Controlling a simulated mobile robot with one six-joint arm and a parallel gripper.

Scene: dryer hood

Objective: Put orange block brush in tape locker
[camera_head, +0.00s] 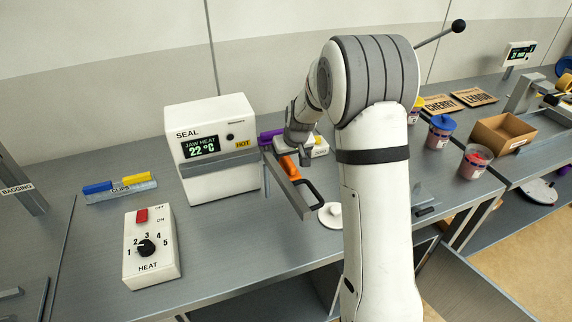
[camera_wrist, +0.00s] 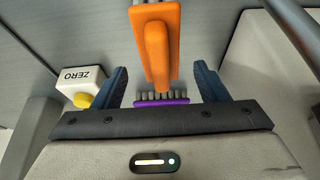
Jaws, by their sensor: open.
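The orange block brush (camera_head: 289,165) lies on the bench beside the sealing machine, partly hidden by my arm. In the wrist view its orange body (camera_wrist: 156,45) reaches down between the two blue fingers of my gripper (camera_wrist: 160,68). Gaps show between the brush and each finger, so my gripper is open and not holding it. Grey bristles and a purple strip (camera_wrist: 160,102) show close to the palm. In the head view my gripper (camera_head: 297,150) is above the bench, largely hidden by its own wrist. No label reading tape locker is visible.
The SEAL machine (camera_head: 210,150), marked HOT, stands left of my gripper, with a metal arm and black handle (camera_head: 308,192) close by. The white ZERO box (camera_wrist: 82,80) is just left of the fingers. A grey panel (camera_head: 462,285) stands below the bench at right.

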